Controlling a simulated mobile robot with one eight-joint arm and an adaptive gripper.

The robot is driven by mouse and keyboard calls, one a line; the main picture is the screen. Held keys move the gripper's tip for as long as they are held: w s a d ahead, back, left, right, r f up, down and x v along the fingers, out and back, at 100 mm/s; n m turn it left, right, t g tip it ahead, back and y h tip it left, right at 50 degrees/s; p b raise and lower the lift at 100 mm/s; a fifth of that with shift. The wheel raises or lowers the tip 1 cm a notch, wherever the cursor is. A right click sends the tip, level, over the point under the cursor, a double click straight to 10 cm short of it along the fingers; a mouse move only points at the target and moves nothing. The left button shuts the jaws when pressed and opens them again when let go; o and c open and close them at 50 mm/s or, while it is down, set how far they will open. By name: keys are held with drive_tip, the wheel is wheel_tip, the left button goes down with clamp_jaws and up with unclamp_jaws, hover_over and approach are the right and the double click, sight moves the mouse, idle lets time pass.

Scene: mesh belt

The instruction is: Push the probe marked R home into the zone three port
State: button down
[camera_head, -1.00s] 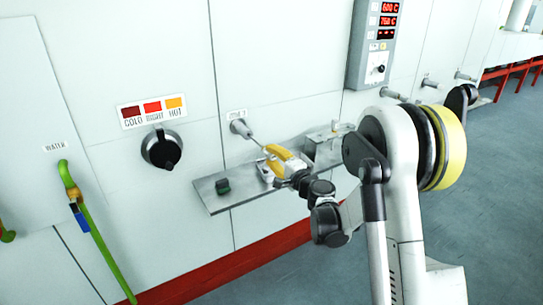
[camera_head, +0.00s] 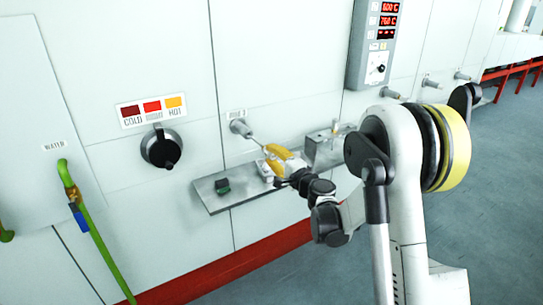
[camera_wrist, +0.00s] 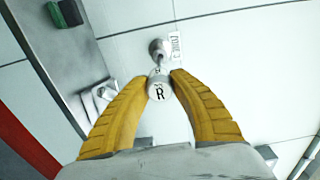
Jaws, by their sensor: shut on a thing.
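The probe marked R (camera_wrist: 160,88) has a round pale head with a black R on it. My gripper (camera_wrist: 160,80) has two yellow ribbed fingers, shut on this head from both sides. The port (camera_wrist: 159,47) is a round metal fitting on the wall beside a small zone label (camera_wrist: 175,46). In the head view the port (camera_head: 240,127) sticks out of the white wall, and the thin probe rod (camera_head: 258,142) runs from it to my gripper (camera_head: 268,150). The rod's tip is at the port's mouth. How deep it sits is hidden.
A metal shelf (camera_head: 215,199) with a dark green block (camera_head: 222,186) juts out below the port. A metal bracket (camera_head: 325,152) stands to its right. A black knob (camera_head: 161,149) and green hose (camera_head: 92,240) are to the left. A control box (camera_head: 373,45) hangs upper right.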

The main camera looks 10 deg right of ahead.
sight(251, 137)
drive_tip(key=shift+x, duration=5.5)
drive_tip(key=c, duration=1.1)
unclamp_jaws()
drive_tip(key=shift+c, duration=0.2)
drive_tip(key=v, duration=1.2)
